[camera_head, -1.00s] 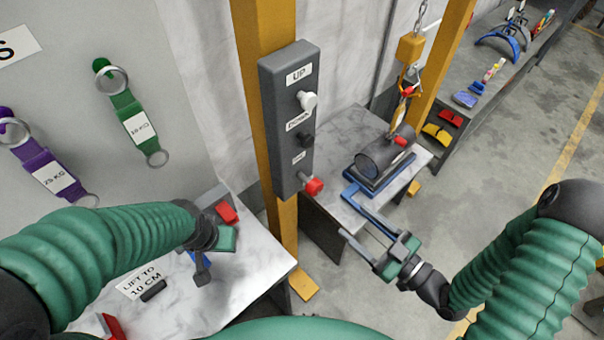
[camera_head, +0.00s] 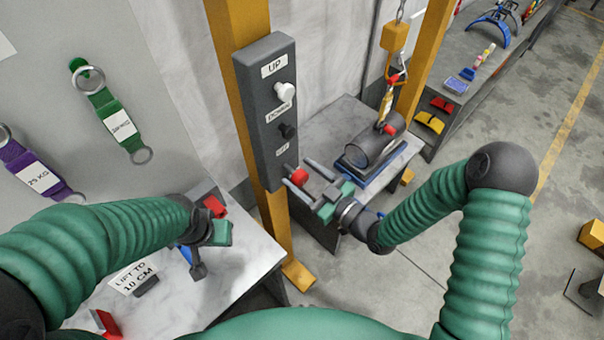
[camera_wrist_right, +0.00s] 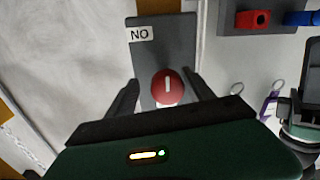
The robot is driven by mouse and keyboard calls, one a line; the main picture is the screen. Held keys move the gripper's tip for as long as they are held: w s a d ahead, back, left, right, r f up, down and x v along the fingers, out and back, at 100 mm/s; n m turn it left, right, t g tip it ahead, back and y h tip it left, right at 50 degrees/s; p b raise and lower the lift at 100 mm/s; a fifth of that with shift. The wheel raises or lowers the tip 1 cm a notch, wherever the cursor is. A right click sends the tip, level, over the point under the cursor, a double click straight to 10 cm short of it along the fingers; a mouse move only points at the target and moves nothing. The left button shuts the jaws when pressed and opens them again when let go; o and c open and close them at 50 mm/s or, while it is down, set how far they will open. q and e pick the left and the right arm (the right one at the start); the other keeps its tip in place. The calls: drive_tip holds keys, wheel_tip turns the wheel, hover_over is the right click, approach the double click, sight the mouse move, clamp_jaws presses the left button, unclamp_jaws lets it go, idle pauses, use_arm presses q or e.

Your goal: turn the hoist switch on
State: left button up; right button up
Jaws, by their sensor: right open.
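The grey hoist control box (camera_head: 262,110) is fixed to a yellow post. It carries a white UP button (camera_head: 285,92), a black DOWN button (camera_head: 288,131) and a red knob (camera_head: 299,175) at the bottom. In the right wrist view the red knob (camera_wrist_right: 167,87) shows a pale upright mark, with a label reading "NO" above it. My right gripper (camera_head: 297,172) is open, its fingers to either side of the red knob; I cannot tell whether they touch it. My left gripper (camera_head: 200,262) hangs over the near marble table, its jaws unclear.
A dark barrel (camera_head: 370,150) lies on a blue-edged stand on the far marble table, below the hoist hook (camera_head: 394,78). The near table (camera_head: 245,262) bears a "LIFT TO 10 CM" card (camera_head: 133,277). Green (camera_head: 118,122) and purple (camera_head: 38,178) straps hang at left.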

drive_tip(key=shift+a, duration=0.1)
drive_tip(key=shift+c, duration=1)
drive_tip(key=shift+s+a+r, duration=0.1)
drive_tip(key=shift+a, duration=0.6)
drive_tip(key=c, duration=0.7)
clamp_jaws()
use_arm(q)
drive_tip(key=shift+a+f, duration=0.1)
drive_tip(key=shift+a, duration=0.35)
use_arm(e)
drive_tip(key=shift+d, duration=0.2)
